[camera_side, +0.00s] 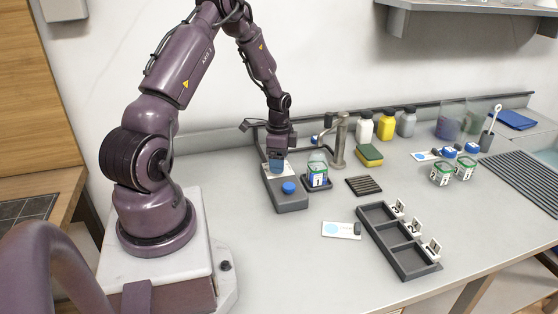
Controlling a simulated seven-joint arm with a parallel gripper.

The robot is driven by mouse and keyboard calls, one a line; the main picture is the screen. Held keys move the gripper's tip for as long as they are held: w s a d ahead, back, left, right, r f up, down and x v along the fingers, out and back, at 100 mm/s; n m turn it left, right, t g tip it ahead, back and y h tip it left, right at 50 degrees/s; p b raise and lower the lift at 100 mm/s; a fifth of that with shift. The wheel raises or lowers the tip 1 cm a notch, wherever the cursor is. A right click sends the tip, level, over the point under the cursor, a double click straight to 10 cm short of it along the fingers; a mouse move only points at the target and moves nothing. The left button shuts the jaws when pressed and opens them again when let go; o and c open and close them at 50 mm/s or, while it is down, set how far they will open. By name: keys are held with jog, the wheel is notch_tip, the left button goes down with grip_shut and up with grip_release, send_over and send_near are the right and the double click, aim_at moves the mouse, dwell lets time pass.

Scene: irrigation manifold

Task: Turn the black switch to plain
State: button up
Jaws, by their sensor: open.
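My gripper (276,163) points down over the back end of a dark grey manifold unit (291,207), just above a white plate on it. Its fingers look open, but what lies between them is too small to tell. A blue round knob (288,187) sits on the front part of the unit. No black switch shows clearly on the unit; the gripper may hide it. No "plain" label is readable.
A sponge (370,153), bottles (386,125) and a ribbed black mat (363,186) lie beyond. A dark compartment tray (391,235) is front right. The table's front middle is clear.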

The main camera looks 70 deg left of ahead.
jog(key=shift+f, duration=0.3)
jog(key=c, duration=0.9)
jog(key=n, duration=0.5)
jog(key=shift+n, duration=0.3)
jog(key=shift+a+n, duration=0.1)
jog(key=shift+n, duration=2)
